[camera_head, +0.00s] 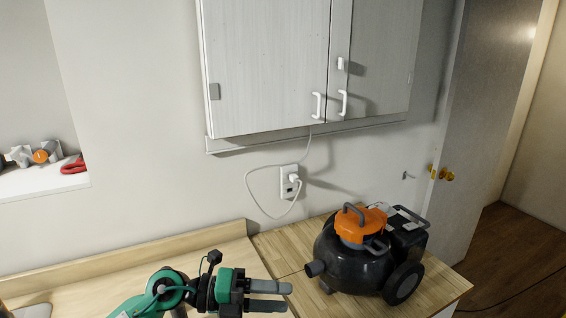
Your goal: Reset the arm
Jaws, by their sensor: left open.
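My left gripper (270,296) is at the bottom of the head view, on a green and black arm that comes in from the lower left. Its two grey fingers point right, apart from each other, with nothing seen between them. It is over the wooden worktop (285,245), to the left of a black and orange vacuum cleaner. My right gripper is not in this view.
The vacuum cleaner (345,262) stands on the right part of the worktop. A white cabinet (265,65) hangs above, with a plugged outlet (289,181) below it. A grey door (490,120) is at right. A niche shelf (45,181) holds small items at left.

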